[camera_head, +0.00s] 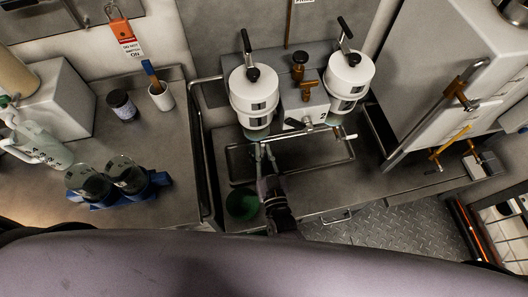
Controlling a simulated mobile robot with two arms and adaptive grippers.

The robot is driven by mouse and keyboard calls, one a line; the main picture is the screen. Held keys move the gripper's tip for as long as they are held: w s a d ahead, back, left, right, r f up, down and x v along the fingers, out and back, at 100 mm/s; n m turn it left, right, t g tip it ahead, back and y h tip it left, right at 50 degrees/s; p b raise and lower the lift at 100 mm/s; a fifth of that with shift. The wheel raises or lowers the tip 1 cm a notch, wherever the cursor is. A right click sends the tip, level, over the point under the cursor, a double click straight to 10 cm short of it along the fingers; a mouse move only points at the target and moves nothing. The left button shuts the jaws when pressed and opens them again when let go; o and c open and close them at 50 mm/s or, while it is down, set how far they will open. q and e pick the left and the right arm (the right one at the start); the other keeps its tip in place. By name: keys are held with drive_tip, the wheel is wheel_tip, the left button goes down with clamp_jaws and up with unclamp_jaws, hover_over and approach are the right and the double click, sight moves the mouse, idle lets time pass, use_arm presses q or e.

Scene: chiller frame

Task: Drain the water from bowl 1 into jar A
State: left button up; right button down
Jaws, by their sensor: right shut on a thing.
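Two white canisters with black levers stand on the back wall unit, the left canister (253,98) and the right canister (348,76). My right gripper (264,158) reaches up from below, just under this bowl. It is shut on a small pale part there, mostly hidden by the fingers. Two glass jars, the left jar (87,182) and the right jar (127,174), stand in a blue holder (160,181) on the left counter; no letters are readable. My left gripper is not in view.
A green container (242,203) stands beside my right gripper. A metal rail (236,164) frames the tray below the canisters. A white cabinet (455,60) is on the right.

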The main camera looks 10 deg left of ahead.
drive_tip(key=c, duration=1.6)
unclamp_jaws()
drive_tip(key=v, duration=1.2)
